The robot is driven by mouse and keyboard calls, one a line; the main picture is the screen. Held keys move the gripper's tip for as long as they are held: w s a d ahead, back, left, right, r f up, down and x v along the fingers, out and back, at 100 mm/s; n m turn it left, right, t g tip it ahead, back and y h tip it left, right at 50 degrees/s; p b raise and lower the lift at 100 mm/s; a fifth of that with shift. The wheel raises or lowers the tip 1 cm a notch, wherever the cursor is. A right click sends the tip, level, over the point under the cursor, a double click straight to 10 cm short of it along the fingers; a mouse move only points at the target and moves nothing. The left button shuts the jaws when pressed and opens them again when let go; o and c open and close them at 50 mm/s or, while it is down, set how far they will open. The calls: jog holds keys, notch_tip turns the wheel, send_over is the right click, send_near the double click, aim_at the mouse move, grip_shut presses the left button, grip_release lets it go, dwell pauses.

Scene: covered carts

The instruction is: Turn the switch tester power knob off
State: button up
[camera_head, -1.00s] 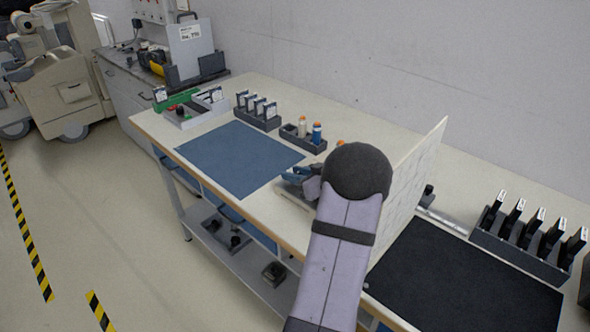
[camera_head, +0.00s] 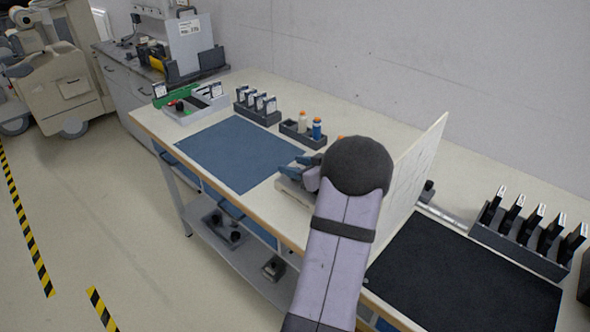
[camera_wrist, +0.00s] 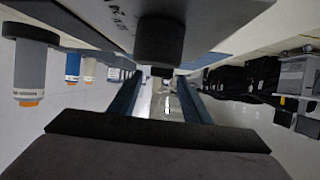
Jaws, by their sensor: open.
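My gripper (camera_head: 296,170) is over the bench just right of the blue mat, its blue fingers open. In the wrist view the two fingers (camera_wrist: 158,88) point away from the camera with a gap between them. A dark round knob (camera_wrist: 160,40) stands in line with that gap, on a grey panel (camera_wrist: 85,12) with printed marks. This looks like the switch tester; I cannot tell whether the fingers touch the knob or how it is turned. In the head view a light grey base (camera_head: 294,194) shows under the gripper, and my arm hides the rest.
The blue mat (camera_head: 238,155) is bare. Behind it stand a black rack of cards (camera_head: 257,115) and a tray with bottles (camera_head: 303,134). A light upright divider (camera_head: 412,180) rises close on the right of my arm. Beyond it are a black mat (camera_head: 465,275) and a rack (camera_head: 525,250).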

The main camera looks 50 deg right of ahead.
notch_tip(320, 180, up, 8)
jog(key=shift+r, duration=0.2)
dwell(0.6)
jog(key=w+a+m+g+h+p, duration=0.1)
jog(key=w+a+h, duration=0.2)
jog(key=w+a, duration=0.4)
jog(key=s+a+f+g+p, duration=0.1)
jog(key=s+a+f+g, duration=0.15)
jog(key=a, duration=0.55)
jog(key=s+a+f+n+g+y, duration=0.1)
jog(key=s+a+f+g, duration=0.4)
jog(key=s+a, duration=0.6)
jog(key=s+a+f+n+g+y+p, duration=0.1)
jog(key=s+a+f+g+y, duration=0.2)
jog(key=s+a, duration=0.8)
jog(key=a+f+g, duration=0.2)
jog(key=a, duration=0.2)
jog(key=shift+s+a+f+y, duration=0.25)
jog(key=shift+s+f+y, duration=0.05)
jog(key=shift+f, duration=0.1)
